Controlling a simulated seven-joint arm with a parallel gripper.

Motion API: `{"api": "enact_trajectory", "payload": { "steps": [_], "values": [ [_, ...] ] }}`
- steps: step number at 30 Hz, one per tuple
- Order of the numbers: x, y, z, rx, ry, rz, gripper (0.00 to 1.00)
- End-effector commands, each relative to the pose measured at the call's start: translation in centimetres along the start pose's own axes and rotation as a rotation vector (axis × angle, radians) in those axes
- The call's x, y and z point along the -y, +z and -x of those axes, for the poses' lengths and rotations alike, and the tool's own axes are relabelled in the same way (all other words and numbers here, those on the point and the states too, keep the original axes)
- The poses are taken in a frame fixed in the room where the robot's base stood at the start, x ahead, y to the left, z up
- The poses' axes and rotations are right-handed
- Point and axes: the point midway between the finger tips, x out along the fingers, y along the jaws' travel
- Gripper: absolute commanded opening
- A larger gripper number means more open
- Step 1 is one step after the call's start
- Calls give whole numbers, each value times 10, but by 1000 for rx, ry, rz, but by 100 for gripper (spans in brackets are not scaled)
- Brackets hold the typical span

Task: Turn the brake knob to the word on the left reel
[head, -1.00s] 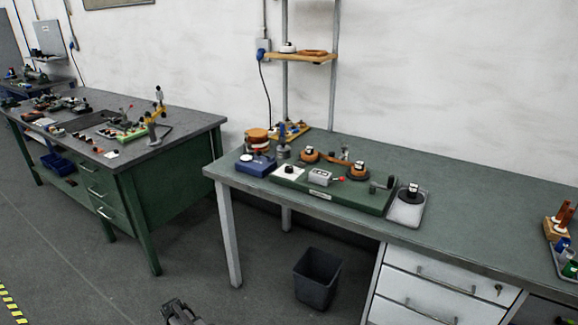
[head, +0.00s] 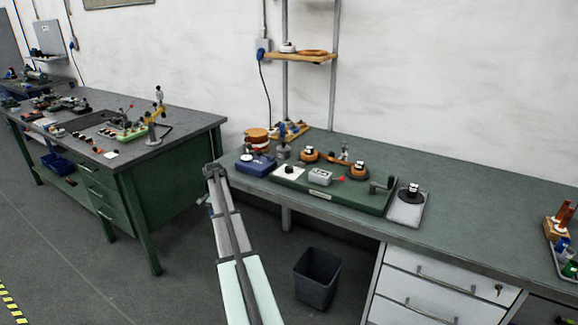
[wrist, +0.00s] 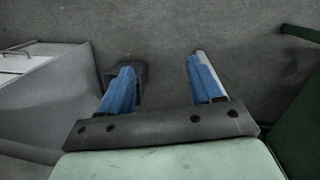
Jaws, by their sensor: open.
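A green winding fixture (head: 318,191) lies on the right-hand bench in the head view. A black knob (head: 289,169) sits on a white plate at its left end; I take it for the brake knob. The left reel (head: 310,155) is copper-coloured with a white top, and the right reel (head: 357,170) is similar. The words on the reels and around the knob are too small to read. My gripper (head: 213,170) is off the bench's left front corner, apart from the fixture. In the wrist view my gripper (wrist: 160,68) is open and empty, above the floor.
A blue box (head: 257,165) stands left of the fixture, and a grey tray (head: 406,215) with a reel stands right of it. A grey bin (head: 317,278) stands on the floor. The bench top (head: 470,205) right of the tray is largely clear.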

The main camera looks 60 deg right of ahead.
Motion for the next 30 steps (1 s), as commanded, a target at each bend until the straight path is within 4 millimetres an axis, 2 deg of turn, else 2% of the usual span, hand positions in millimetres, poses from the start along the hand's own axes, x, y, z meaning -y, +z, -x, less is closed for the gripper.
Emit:
{"api": "enact_trajectory", "payload": {
  "steps": [1,6,14,17,18,21,24,27,30],
  "values": [
    [-6,-24,26,-12,-13,-41,64],
    [-37,-78,104,-40,-45,-167,64],
    [-100,-144,225,-81,-93,-353,64],
    [-133,-166,266,-93,-108,-428,64],
    [-150,-174,277,-94,-112,-461,64],
    [-184,-187,287,-88,-113,-528,64],
    [-209,-197,293,-83,-115,-577,64],
    [-224,-202,297,-80,-115,-606,64],
    [-230,-204,296,-78,-115,-618,64]
  ]
}}
